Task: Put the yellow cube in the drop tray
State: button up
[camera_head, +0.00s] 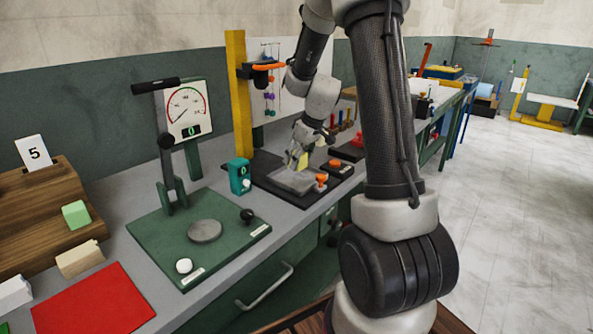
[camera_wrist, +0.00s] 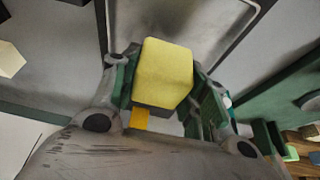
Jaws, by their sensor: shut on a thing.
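My gripper (camera_head: 302,153) is at the black press station in the middle of the bench. It is shut on the yellow cube (camera_wrist: 165,65), which sits between the two green-padded fingers (camera_wrist: 165,85) in the wrist view. In the head view the cube (camera_head: 298,160) is small and partly hidden by the fingers. A shallow grey metal tray (camera_head: 290,184) lies just below the gripper; it also fills the upper middle of the wrist view (camera_wrist: 205,25). I see no label naming it as the drop tray. I cannot tell whether the cube touches it.
Orange knobs (camera_head: 321,179) stand at the tray's right side, with a yellow post (camera_head: 240,95) behind. A teal counter box (camera_head: 240,176) is left of it. A green press base (camera_head: 175,245), red mat (camera_head: 92,306) and wooden steps (camera_head: 30,235) with blocks occupy the near bench.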

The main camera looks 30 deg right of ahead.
aim_at(298, 168)
jog(key=shift+f, duration=2.1)
jog(key=shift+f, duration=0.1)
jog(key=o, duration=0.8)
jog(key=shift+o, duration=0.2)
